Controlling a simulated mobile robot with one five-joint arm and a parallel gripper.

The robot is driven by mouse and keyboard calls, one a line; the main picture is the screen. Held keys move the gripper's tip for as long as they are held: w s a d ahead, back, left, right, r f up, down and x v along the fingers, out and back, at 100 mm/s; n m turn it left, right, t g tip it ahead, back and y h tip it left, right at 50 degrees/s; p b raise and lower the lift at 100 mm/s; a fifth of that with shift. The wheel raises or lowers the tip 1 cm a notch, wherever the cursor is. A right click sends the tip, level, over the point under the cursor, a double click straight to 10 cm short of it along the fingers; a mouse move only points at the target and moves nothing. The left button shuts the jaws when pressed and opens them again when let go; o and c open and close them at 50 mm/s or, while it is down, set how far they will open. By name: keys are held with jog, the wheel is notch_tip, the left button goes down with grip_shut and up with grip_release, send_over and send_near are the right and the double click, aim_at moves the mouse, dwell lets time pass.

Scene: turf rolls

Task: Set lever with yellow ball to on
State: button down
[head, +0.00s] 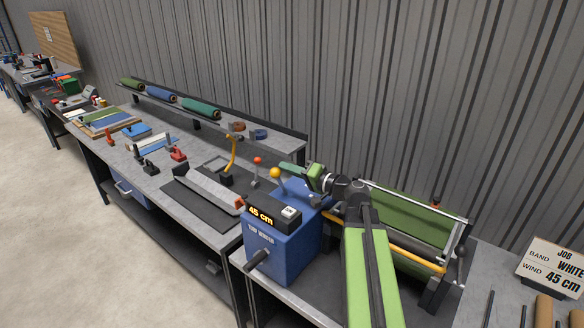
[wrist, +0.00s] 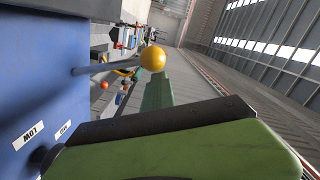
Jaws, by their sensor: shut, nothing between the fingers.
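The yellow ball (head: 275,173) tops a thin lever on the blue machine (head: 282,246). In the wrist view the yellow ball (wrist: 153,58) stands out from the blue face on a grey rod, left of centre. My gripper (head: 288,167) is shut and empty. Its green fingers point left, just above and right of the ball in the head view. A large green finger (wrist: 180,152) fills the bottom of the wrist view, apart from the ball. The lever's on and off marks are not readable.
A 45 cm display (head: 261,216) sits on the machine's front. An orange-red ball lever (head: 257,160) stands just left and behind. The green turf roll (head: 408,218) and its frame lie to the right. Small labels (wrist: 30,137) are on the blue face. The bench holds several tools.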

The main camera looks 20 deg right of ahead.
jog(key=s+d+r+p, duration=0.2)
jog(key=s+d, duration=0.5)
jog(key=d, duration=0.1)
jog(key=shift+s+d+r, duration=0.2)
jog(key=shift+s+r, duration=0.05)
jog(key=shift+s, duration=0.1)
